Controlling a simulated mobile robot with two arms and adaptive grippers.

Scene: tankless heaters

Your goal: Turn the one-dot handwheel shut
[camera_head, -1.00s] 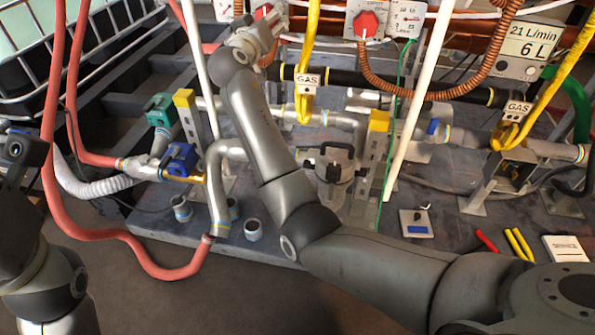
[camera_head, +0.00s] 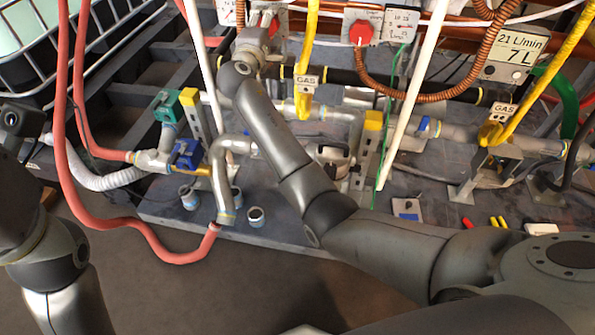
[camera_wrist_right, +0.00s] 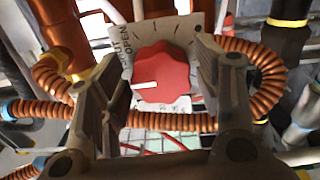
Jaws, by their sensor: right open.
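A red lobed handwheel (camera_wrist_right: 162,76) with a white pointer bar sits on a pale plate (camera_wrist_right: 185,30) lettered OPEN and SHUT in the right wrist view. The bar points left in that view. I cannot make out any dots. My right gripper (camera_wrist_right: 165,90) is open, one finger on each side of the wheel, with visible gaps and no clear contact. In the head view the right gripper (camera_head: 265,33) is at the top, in front of this wheel and largely covering it. A second red handwheel (camera_head: 361,32) sits to its right. My left gripper is out of view.
A corrugated copper hose (camera_wrist_right: 170,121) runs close below the wheel and loops at both sides. A white pole (camera_head: 200,60) stands just left of the right gripper. A yellow gas pipe (camera_head: 309,60) hangs to the right.

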